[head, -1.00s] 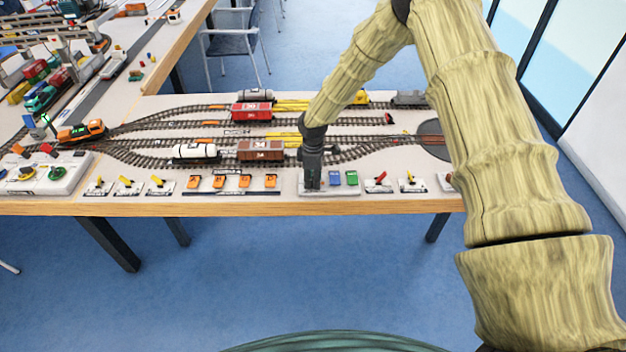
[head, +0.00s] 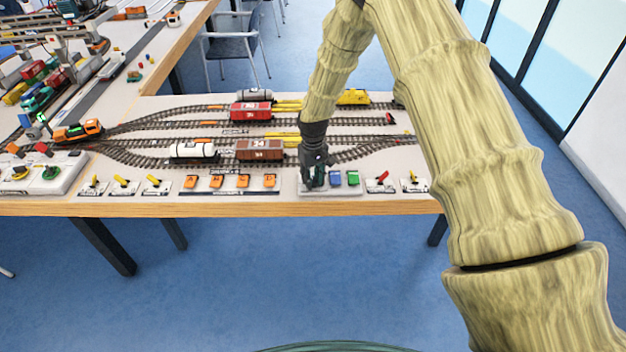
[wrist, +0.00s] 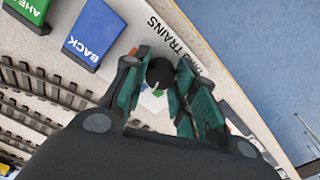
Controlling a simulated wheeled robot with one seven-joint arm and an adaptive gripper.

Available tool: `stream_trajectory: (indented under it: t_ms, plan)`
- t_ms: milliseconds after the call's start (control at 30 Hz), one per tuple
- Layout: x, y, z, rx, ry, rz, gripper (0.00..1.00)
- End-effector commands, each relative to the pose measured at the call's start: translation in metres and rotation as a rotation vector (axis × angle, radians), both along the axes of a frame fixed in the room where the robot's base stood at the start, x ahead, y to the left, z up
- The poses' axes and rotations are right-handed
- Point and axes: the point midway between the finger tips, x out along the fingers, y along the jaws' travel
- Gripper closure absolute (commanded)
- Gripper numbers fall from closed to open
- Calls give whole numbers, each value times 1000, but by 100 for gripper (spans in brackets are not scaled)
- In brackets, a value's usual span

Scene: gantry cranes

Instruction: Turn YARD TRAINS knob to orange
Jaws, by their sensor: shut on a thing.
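The YARD TRAINS knob (wrist: 160,74) is a small round black knob with a pale pointer line, on a white panel (wrist: 215,75) lettered with its name. My gripper (wrist: 158,84) has its teal-padded fingers on either side of the knob, shut on it. An orange mark (wrist: 133,50) shows beside the knob, and green and blue marks show near the fingers. Part of the dial is hidden by the fingers. In the head view my gripper (head: 314,182) reaches down to the panel at the table's front edge, and the knob is hidden there.
The blue BACK button (wrist: 94,33) and green AHEAD button (wrist: 29,8) stand close beside the knob. Orange switches (head: 230,181) lie left of the panel, and a red lever (head: 381,178) lies right. Tracks with a brown wagon (head: 259,149) run behind.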

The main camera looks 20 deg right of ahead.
Motion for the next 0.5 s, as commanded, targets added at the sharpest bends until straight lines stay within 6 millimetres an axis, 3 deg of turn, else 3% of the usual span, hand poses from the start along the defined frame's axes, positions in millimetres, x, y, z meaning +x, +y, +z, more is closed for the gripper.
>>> stream_trajectory:
  t_ms: [500]
  plan:
    - [1,0,0,-2,-2,-491,96]
